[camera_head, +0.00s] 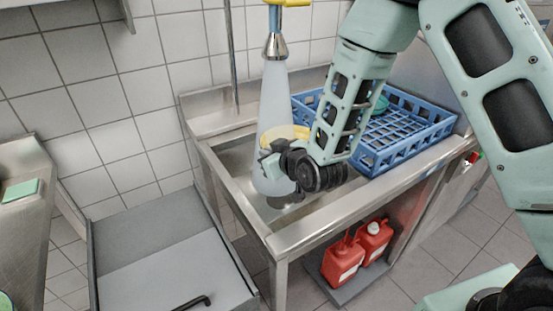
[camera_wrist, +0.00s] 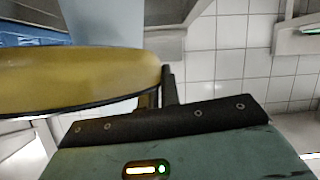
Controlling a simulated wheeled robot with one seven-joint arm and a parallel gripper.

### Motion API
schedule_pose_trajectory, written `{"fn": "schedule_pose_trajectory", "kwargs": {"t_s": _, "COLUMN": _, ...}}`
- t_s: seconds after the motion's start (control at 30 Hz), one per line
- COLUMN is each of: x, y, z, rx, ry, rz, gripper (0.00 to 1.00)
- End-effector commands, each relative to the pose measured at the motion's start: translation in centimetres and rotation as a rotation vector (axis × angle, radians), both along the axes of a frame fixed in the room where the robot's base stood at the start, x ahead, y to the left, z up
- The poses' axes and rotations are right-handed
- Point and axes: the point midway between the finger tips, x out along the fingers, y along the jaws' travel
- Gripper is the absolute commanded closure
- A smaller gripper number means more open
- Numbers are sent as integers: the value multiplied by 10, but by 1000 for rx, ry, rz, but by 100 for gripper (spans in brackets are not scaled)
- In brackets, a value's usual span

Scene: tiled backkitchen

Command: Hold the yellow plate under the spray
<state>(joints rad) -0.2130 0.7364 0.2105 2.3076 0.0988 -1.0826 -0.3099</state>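The yellow plate (camera_head: 288,133) is over the steel sink (camera_head: 238,160), partly hidden by my gripper and the spray in the head view. It fills the left of the wrist view (camera_wrist: 75,80), its edge between the fingers. My gripper (camera_head: 272,160) is shut on the plate's rim; its fingers also show in the wrist view (camera_wrist: 158,98). The spray head (camera_head: 275,45) hangs above the sink. A pale cone of spray (camera_head: 275,95) comes down from it and overlaps the plate and gripper.
A blue crate (camera_head: 405,150) with a green dish (camera_head: 381,104) in it stands right of the basin. Red canisters (camera_head: 343,262) sit on a low shelf underneath. A steel counter (camera_head: 20,215) with a green item (camera_head: 21,190) is at left. A grey open-fronted unit (camera_head: 165,245) stands front left.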

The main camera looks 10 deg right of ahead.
Motion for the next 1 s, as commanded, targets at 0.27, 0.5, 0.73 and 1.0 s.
{"fn": "schedule_pose_trajectory", "kwargs": {"t_s": 0.27, "x": 37, "y": 12, "z": -1, "rx": 0, "ry": -4, "rz": -1, "gripper": 100}}
{"fn": "schedule_pose_trajectory", "kwargs": {"t_s": 0.5, "x": 67, "y": 22, "z": -1, "rx": 0, "ry": -4, "rz": 0, "gripper": 100}}
{"fn": "schedule_pose_trajectory", "kwargs": {"t_s": 0.73, "x": 88, "y": 29, "z": -1, "rx": 0, "ry": -2, "rz": 0, "gripper": 100}}
{"fn": "schedule_pose_trajectory", "kwargs": {"t_s": 1.0, "x": 97, "y": 31, "z": 0, "rx": -1, "ry": -1, "rz": 0, "gripper": 100}}
